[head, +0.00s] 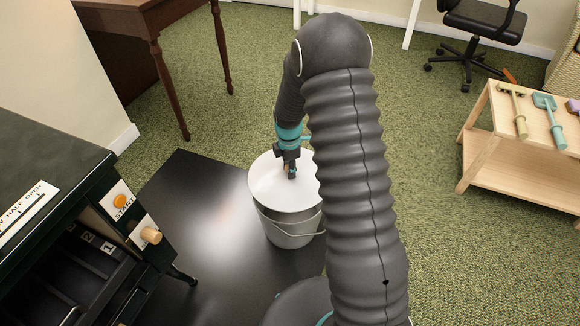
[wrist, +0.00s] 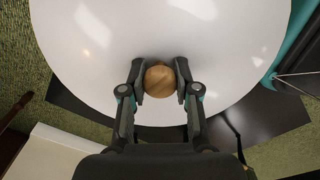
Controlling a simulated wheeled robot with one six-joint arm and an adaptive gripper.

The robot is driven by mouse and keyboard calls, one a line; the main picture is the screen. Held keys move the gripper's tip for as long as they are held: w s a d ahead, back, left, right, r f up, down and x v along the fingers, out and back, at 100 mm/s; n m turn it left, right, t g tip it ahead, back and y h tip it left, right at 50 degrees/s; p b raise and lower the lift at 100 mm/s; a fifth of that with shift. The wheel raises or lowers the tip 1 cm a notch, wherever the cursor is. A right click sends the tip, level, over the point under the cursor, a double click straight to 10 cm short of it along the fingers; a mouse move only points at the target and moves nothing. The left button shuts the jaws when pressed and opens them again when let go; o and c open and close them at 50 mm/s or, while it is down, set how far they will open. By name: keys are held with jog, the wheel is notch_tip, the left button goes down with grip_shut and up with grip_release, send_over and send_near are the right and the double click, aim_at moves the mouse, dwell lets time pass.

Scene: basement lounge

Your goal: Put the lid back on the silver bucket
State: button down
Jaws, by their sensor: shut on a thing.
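The silver bucket (head: 291,233) stands upright on a dark floor plate, its wire handle hanging at the front. The white lid (head: 268,187) lies over the bucket's top; my arm hides its right part. In the wrist view the lid (wrist: 160,35) fills the upper middle, with a round wooden knob (wrist: 160,81) at its centre. My gripper (head: 291,172) is above the lid, pointing down. In the wrist view my gripper (wrist: 160,85) has one finger on each side of the knob, shut on it. I cannot tell whether the lid's rim is seated or slightly above the bucket.
The dark plate (head: 195,205) lies around the bucket on green carpet. A wooden table (head: 135,30) is behind. A low wooden shelf (head: 500,170) with toy tools stands at right.

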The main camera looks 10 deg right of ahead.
jog(key=shift+f+b, duration=1.85)
jog(key=shift+f, duration=1.25)
jog(key=shift+f+b, duration=0.25)
jog(key=shift+b, duration=0.2)
dwell(0.4)
jog(key=shift+c, duration=1.4)
grip_release()
jog(key=shift+r, duration=0.2)
jog(key=shift+r+p, duration=2.05)
jog(key=shift+r, duration=1.3)
